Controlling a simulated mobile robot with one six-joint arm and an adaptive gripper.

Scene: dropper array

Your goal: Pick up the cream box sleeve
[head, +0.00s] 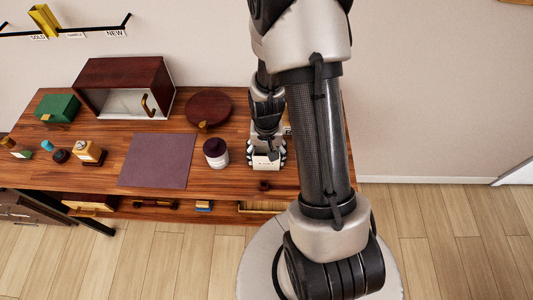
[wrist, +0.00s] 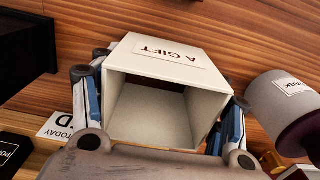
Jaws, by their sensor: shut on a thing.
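The cream box sleeve (wrist: 155,62) is an open-ended cream box with an "A GIFT" label. In the wrist view its open end faces the camera and its inside looks empty. My gripper (wrist: 160,115) has one finger on each side of it and is shut on the sleeve. In the head view the sleeve (head: 266,161) shows small between the fingers of my gripper (head: 266,152), at the right part of the wooden table. Part of it is hidden by my gripper. I cannot tell whether it touches the table.
A white jar with a dark lid (head: 216,152) stands close to the left of the sleeve. A purple mat (head: 158,160), a round dark red board (head: 209,108) and a dark red open box (head: 120,72) are farther left. Small bottles (head: 89,152) and a green box (head: 57,108) stand at far left.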

